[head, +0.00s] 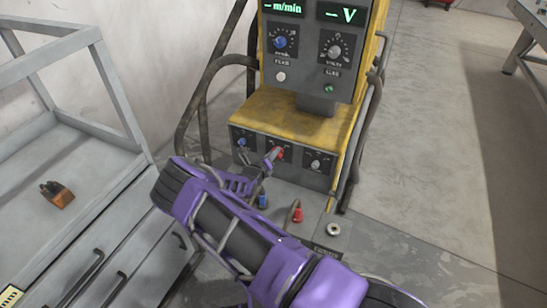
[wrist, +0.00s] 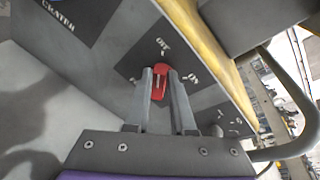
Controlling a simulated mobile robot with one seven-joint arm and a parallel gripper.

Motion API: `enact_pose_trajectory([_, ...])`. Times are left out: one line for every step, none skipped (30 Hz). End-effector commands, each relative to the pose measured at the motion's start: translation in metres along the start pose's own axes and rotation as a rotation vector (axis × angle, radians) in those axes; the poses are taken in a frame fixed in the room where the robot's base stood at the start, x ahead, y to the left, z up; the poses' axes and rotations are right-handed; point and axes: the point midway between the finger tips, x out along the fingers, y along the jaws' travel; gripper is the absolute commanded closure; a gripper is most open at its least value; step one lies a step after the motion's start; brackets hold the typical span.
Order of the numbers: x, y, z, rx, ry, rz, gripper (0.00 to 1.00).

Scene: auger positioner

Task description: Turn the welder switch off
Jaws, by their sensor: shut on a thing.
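The welder (head: 292,112) is a yellow and grey machine with two lit green displays at the top, marked m/min and V. Its red switch (head: 278,152) sits in the middle of the lower front panel. In the wrist view the red switch (wrist: 159,84) has a pale line and points roughly up the picture, with small white labels above it and to its right. My gripper (head: 270,158) reaches the panel from below. Its two grey fingers (wrist: 161,82) are shut on the red switch, one on each side. The fingers partly hide the switch in the head view.
A blue knob (head: 241,142) and a grey knob (head: 316,164) flank the switch. Blue and red cable plugs (head: 297,214) stick out below the panel. Bent tube rails run along both sides. A grey drawer cabinet (head: 90,215) stands at left; open floor (head: 430,150) lies at right.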

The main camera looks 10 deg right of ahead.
Motion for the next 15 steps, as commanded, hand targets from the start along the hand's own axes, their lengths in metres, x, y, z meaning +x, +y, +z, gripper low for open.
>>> enact_pose_trajectory([0.0001,0.0026,-0.0016,-0.019,0.004,-0.002,1.00])
enact_pose_trajectory([0.0001,0.0026,-0.0014,-0.030,0.006,-0.005,1.00])
enact_pose_trajectory([0.0000,0.0027,-0.0011,-0.044,0.009,-0.007,1.00])
enact_pose_trajectory([0.0000,0.0028,-0.0009,-0.052,0.010,-0.008,1.00])
enact_pose_trajectory([-0.0001,0.0028,-0.0008,-0.061,0.012,-0.010,1.00])
enact_pose_trajectory([-0.0001,0.0027,-0.0006,-0.068,0.014,-0.012,1.00])
enact_pose_trajectory([-0.0002,0.0027,-0.0005,-0.075,0.015,-0.013,1.00])
enact_pose_trajectory([-0.0002,0.0027,-0.0003,-0.079,0.016,-0.014,1.00])
enact_pose_trajectory([-0.0002,0.0027,-0.0002,-0.084,0.017,-0.014,1.00])
enact_pose_trajectory([-0.0003,0.0026,0.0000,-0.087,0.017,-0.015,1.00])
enact_pose_trajectory([-0.0003,0.0026,0.0000,-0.090,0.018,-0.015,1.00])
enact_pose_trajectory([-0.0003,0.0025,0.0001,-0.093,0.018,-0.016,1.00])
enact_pose_trajectory([-0.0003,0.0025,0.0002,-0.094,0.019,-0.016,1.00])
enact_pose_trajectory([-0.0003,0.0024,0.0002,-0.095,0.019,-0.016,1.00])
enact_pose_trajectory([-0.0004,0.0024,0.0002,-0.095,0.019,-0.016,1.00])
